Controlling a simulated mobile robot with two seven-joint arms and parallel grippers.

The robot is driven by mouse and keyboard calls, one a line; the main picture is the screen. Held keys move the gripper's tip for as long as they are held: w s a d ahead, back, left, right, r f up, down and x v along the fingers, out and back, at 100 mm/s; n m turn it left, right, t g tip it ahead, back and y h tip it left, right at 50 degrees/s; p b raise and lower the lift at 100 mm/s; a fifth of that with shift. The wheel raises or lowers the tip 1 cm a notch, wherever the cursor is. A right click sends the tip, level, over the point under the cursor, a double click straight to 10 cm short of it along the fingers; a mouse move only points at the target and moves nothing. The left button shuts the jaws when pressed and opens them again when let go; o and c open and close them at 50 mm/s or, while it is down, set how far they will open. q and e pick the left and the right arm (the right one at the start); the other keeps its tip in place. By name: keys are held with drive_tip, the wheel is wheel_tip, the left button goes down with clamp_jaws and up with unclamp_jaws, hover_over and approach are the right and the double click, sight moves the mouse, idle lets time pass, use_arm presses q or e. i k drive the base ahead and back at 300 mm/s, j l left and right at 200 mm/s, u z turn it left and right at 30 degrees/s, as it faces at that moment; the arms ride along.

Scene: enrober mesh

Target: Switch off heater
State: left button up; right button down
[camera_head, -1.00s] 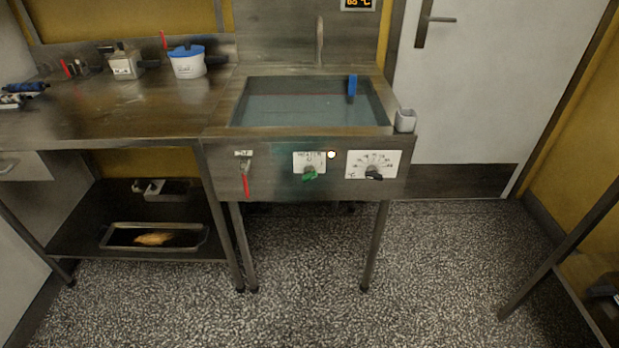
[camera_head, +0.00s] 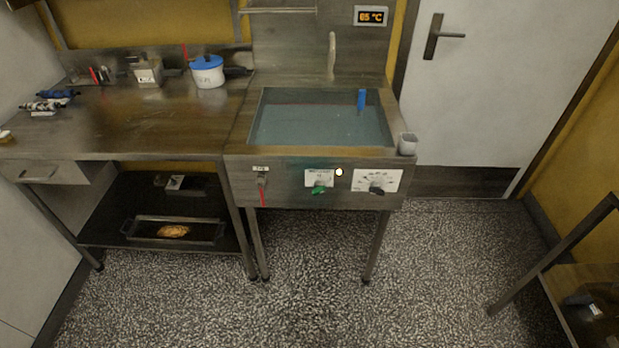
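The heater panel is on the front of a steel sink unit (camera_head: 236,182) in the middle of the view. A green knob (camera_head: 319,188) sits on a small white label plate (camera_head: 318,177); its lettering is too small to read now. A pale lit lamp (camera_head: 339,172) is just right of that plate. Further right a black dial knob (camera_head: 377,188) sits on a white scale plate (camera_head: 392,177). A red-handled lever (camera_head: 262,190) is at the panel's left. The display (camera_head: 372,16) above reads about 65 °C. Neither of my grippers is in view.
The basin holds water (camera_head: 315,127) and a blue item (camera_head: 361,99). A steel worktop (camera_head: 130,125) with a blue-lidded pot (camera_head: 208,72) stands left. A table frame (camera_head: 555,250) is at the right. The speckled floor (camera_head: 320,300) in front is clear.

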sight(319, 187)
drive_tip(key=i+j, duration=0.2)
drive_tip(key=j, duration=0.15)
drive_tip(key=i+j, duration=0.15)
drive_tip(key=j, duration=0.15)
drive_tip(key=i+j+z, duration=0.1)
drive_tip(key=j, duration=0.25)
drive_tip(key=i+j, duration=0.45)
drive_tip(key=j, duration=0.2)
